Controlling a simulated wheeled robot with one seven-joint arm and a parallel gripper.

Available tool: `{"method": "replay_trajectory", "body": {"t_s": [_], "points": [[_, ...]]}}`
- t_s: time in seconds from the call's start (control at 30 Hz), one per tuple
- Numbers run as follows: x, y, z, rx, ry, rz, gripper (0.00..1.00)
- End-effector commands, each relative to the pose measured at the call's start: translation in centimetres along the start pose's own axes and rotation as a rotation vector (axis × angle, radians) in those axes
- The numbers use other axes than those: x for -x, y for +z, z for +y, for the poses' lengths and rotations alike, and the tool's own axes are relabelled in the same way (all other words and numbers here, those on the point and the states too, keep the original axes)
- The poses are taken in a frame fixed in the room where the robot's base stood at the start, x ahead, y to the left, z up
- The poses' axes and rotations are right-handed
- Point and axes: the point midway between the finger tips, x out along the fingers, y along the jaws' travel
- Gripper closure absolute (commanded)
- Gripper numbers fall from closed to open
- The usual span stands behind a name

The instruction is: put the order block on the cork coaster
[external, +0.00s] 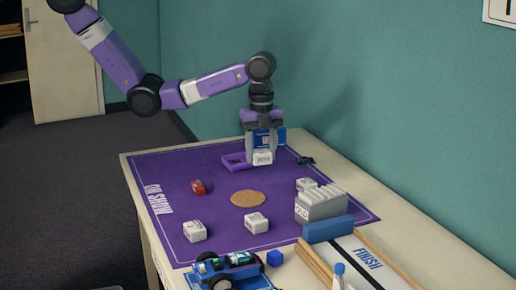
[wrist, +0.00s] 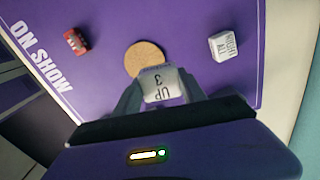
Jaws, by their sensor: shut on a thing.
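My gripper (external: 264,150) is shut on a white lettered block (external: 262,158) near the back of the purple mat. In the wrist view the block (wrist: 160,88) sits between the fingertips of my gripper (wrist: 160,96), and the face towards the camera seems to read "UP 3" upside down. I cannot read the word on its front in the external view, or tell whether it touches the mat. The round cork coaster (external: 248,199) lies flat and bare on the mat, nearer the external camera than the block. In the wrist view the coaster (wrist: 143,54) shows just beyond the block, partly overlapped.
The purple mat (external: 225,215) also bears a red block (external: 198,187), white blocks (external: 194,231) (external: 256,223) (external: 306,185) and a grey lettered holder (external: 320,207). A purple frame (external: 234,162) lies beside my gripper. A model car (external: 228,269) and a finish track (external: 360,259) are nearer the camera.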

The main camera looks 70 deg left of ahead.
Motion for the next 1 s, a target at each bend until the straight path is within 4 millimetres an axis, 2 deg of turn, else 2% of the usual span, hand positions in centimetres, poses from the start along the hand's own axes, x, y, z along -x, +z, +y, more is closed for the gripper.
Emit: {"method": "replay_trajectory", "body": {"t_s": [0.03,0.1,0.27,0.43,0.6,0.77,1.0], "points": [[-0.6,-0.9,1.6,0.001,0.004,0.003,0.93],[-1.6,-1.4,3.0,0.014,0.003,0.002,0.93],[-2.8,-1.2,5.0,0.066,0.000,0.001,0.93],[-3.2,0.1,3.9,0.117,-0.001,-0.001,0.93],[-5.6,0.1,4.0,0.123,0.001,-0.001,0.93],[-7.0,0.1,3.9,0.123,0.002,-0.001,0.93],[-10.1,0.1,3.9,0.123,0.000,-0.001,0.93]]}}
